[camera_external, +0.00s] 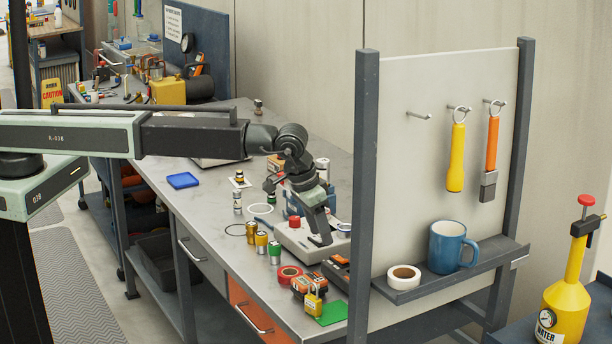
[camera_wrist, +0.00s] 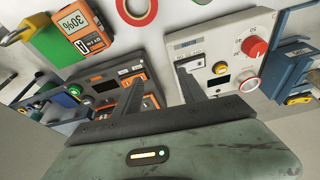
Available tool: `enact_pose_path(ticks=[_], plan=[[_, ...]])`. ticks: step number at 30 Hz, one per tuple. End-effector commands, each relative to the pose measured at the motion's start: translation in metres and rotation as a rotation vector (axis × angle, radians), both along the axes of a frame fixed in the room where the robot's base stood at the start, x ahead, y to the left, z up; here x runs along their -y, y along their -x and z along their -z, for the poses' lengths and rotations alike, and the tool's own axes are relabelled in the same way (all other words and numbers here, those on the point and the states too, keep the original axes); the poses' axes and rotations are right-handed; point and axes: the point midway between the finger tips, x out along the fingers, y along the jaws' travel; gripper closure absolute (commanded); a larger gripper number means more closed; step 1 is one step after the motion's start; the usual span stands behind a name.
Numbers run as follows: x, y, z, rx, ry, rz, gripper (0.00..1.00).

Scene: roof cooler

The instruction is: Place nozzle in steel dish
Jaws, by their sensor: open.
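My gripper (camera_external: 320,238) points down over a grey control box (camera_external: 292,236) with a red button, on the near part of the bench. In the wrist view my gripper (camera_wrist: 158,80) has its two fingers apart with nothing between them. One finger overlaps the face of the control box (camera_wrist: 245,35), the other an orange-and-black meter (camera_wrist: 128,72); I cannot tell whether either touches. I cannot make out a nozzle or a steel dish for certain in either view. A pale, flat-edged thing (camera_external: 212,162) lies partly hidden behind my arm.
Several small cans (camera_external: 261,243), red tape (camera_external: 288,276), an orange battery (camera_external: 308,285), a yellow padlock (camera_external: 313,304) and a green card (camera_external: 332,313) crowd the bench's near edge. A panel post (camera_external: 364,200) rises to the right.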

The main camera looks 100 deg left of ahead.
Motion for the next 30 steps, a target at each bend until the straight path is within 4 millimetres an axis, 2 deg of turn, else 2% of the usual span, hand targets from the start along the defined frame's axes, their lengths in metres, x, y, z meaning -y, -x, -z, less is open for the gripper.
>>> enact_pose_path(ticks=[1, 3, 5, 6, 9, 12, 14, 15, 19, 30], plan=[[0.026, 0.042, 0.002, -0.023, 0.009, 0.055, 0.51], [0.058, 0.089, 0.004, -0.064, 0.026, 0.146, 0.51], [0.08, 0.13, 0.006, -0.103, 0.042, 0.23, 0.51], [0.092, 0.157, 0.007, -0.129, 0.053, 0.286, 0.51], [0.111, 0.215, 0.009, -0.187, 0.078, 0.416, 0.51], [0.118, 0.255, 0.01, -0.234, 0.101, 0.522, 0.51], [0.121, 0.271, 0.011, -0.26, 0.113, 0.59, 0.51], [0.123, 0.273, 0.011, -0.274, 0.118, 0.634, 0.51], [0.123, 0.271, 0.011, -0.29, 0.115, 0.695, 0.51], [0.122, 0.27, 0.011, -0.289, 0.113, 0.694, 0.51]])
